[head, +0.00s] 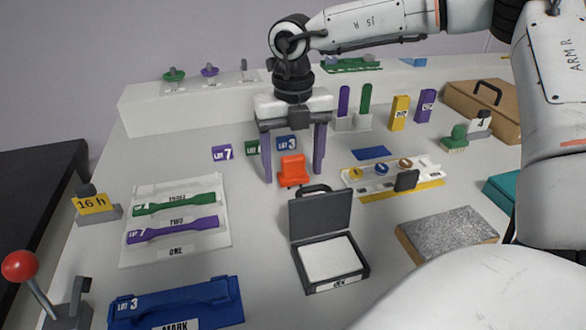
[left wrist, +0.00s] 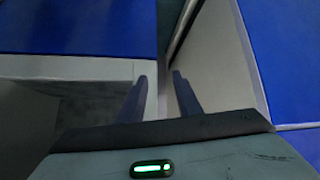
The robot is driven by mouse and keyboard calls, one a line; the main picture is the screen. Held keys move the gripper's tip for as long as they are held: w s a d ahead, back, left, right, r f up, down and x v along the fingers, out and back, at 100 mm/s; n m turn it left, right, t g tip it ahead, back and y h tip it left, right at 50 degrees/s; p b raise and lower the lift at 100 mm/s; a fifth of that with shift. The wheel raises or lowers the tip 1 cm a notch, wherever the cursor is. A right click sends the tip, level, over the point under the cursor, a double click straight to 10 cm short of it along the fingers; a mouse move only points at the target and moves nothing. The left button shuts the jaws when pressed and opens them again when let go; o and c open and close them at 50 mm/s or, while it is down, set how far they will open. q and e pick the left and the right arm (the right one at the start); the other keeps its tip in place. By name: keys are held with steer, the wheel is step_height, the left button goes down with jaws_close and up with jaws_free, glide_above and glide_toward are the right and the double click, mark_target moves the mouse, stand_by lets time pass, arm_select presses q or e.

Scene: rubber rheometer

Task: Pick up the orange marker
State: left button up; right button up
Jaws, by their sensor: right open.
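The orange marker (head: 293,168) is a small, upright, chair-shaped orange block on the light table near the middle of the head view. My right gripper (head: 292,178) points down over it, with its two purple-grey fingers spread. In the picture the marker appears between the fingers, with gaps on both sides; neither finger visibly touches it. The right gripper is open and empty. My left gripper (left wrist: 160,78) shows only in the left wrist view, with its two fingers apart and nothing between them.
An open dark case (head: 331,285) with a white pad stands just in front of the marker. A white tray (head: 366,184) with small round pieces lies to its right. Lot tags (head: 222,153) stand behind left. A specimen board (head: 190,253) lies at left, with bare table between.

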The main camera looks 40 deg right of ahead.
mark_target(293, 157)
steer(key=c, duration=1.2)
step_height(293, 157, up, 10)
arm_select(q)
steer(key=shift+s+r, duration=0.1)
